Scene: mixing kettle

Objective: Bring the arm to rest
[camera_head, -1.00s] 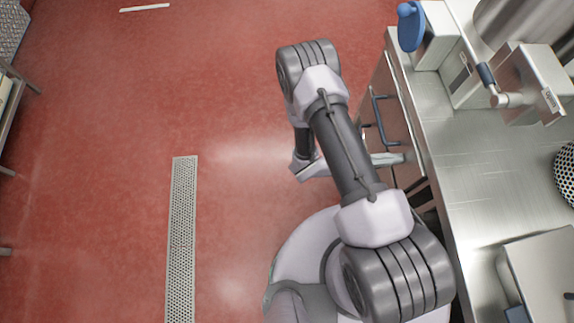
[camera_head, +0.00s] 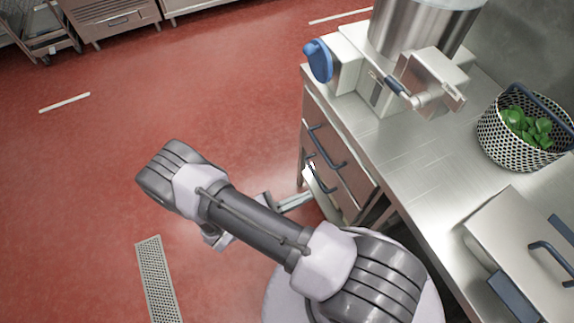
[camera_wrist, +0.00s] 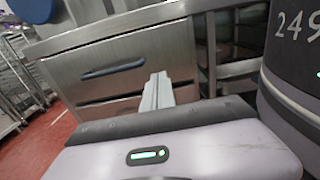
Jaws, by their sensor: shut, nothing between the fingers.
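My arm reaches up and left across the head view, over the red floor. My gripper (camera_head: 296,201) points right, towards the drawer front under the counter, and also shows in the wrist view (camera_wrist: 157,88). Its slim pale fingers are together with nothing between them. In the wrist view the fingers stand in front of a steel drawer with a blue handle (camera_wrist: 112,69). I cannot tell how wide the gap to the drawer is. Part of my wrist is hidden behind the arm in the head view.
The steel counter (camera_head: 425,150) runs along the right, with two blue drawer handles (camera_head: 327,150) on its front. On it stand a steel kettle machine (camera_head: 420,35), a perforated basket (camera_head: 500,140) of green leaves and a lidded box (camera_head: 525,245). Open floor (camera_head: 210,90) lies left.

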